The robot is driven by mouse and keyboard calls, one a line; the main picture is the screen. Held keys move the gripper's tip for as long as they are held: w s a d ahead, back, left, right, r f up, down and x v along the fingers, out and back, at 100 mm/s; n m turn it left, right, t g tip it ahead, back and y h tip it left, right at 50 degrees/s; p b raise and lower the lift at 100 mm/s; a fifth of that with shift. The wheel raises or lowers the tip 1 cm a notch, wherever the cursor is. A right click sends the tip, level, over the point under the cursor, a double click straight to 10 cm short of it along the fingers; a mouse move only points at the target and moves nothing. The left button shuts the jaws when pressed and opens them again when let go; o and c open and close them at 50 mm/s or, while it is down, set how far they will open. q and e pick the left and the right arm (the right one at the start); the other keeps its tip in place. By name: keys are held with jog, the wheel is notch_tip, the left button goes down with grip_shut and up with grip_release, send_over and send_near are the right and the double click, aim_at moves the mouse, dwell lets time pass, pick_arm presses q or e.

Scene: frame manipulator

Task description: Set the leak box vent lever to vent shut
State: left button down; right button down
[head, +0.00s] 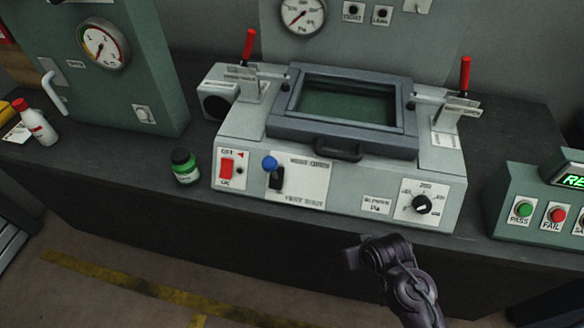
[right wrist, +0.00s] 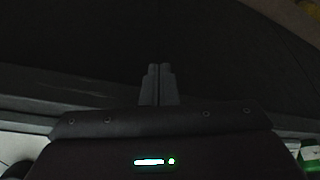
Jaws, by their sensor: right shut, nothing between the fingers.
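The leak box (head: 340,170) is a light grey bench unit with a sloped front panel. Its vent lever (head: 269,164) has a blue ball knob above a black slot on a white plate. The plate's upper label seems to read vent open and its lower label vent shut. The knob sits at the upper end, tilted up. My right gripper (head: 352,258) is dark, below and right of the lever, in front of the bench edge and apart from the box. In the right wrist view its fingers (right wrist: 158,70) are together and empty. My left gripper is not in view.
A framed lid (head: 340,150) with a handle tops the box, with red-handled clamps (head: 249,45) either side. A red switch (head: 226,167) and a green jar (head: 185,166) stand left of the lever; a black dial (head: 421,204) is right. A pass/fail box (head: 510,190) stands far right.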

jog(key=w+r+t, duration=0.1)
jog(key=w+r, duration=0.1)
jog(key=w+r+t+y, duration=0.1)
jog(key=w+r+t, duration=0.1)
jog(key=w+a+r+m+t, duration=0.1)
jog(key=w+r, duration=0.2)
jog(key=shift+w+y, duration=0.1)
jog(key=shift+y, duration=0.3)
jog(key=w+r+t+y, duration=0.1)
jog(key=w+a+r+t+y, duration=0.1)
jog(key=w+a+r+m+t, duration=0.1)
jog(key=shift+w+y, duration=0.25)
jog(key=shift+y, duration=0.15)
jog(key=r+y, duration=0.1)
jog(key=w+a+r+y, duration=0.1)
jog(key=y, duration=0.1)
jog(key=r+t+y, duration=0.1)
jog(key=shift+w+a+r+m+y, duration=0.3)
jog(key=shift+a+r+m, duration=0.05)
jog(key=shift+m, duration=0.05)
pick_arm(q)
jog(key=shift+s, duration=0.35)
pick_arm(e)
jog(key=r+y, duration=0.2)
jog(key=s+r+m+y, duration=0.1)
jog(key=y, duration=0.1)
jog(key=r+y, duration=0.2)
jog(key=shift+s+d+r, duration=0.1)
jog(key=shift+s+r, duration=0.2)
jog(key=shift+r, duration=0.05)
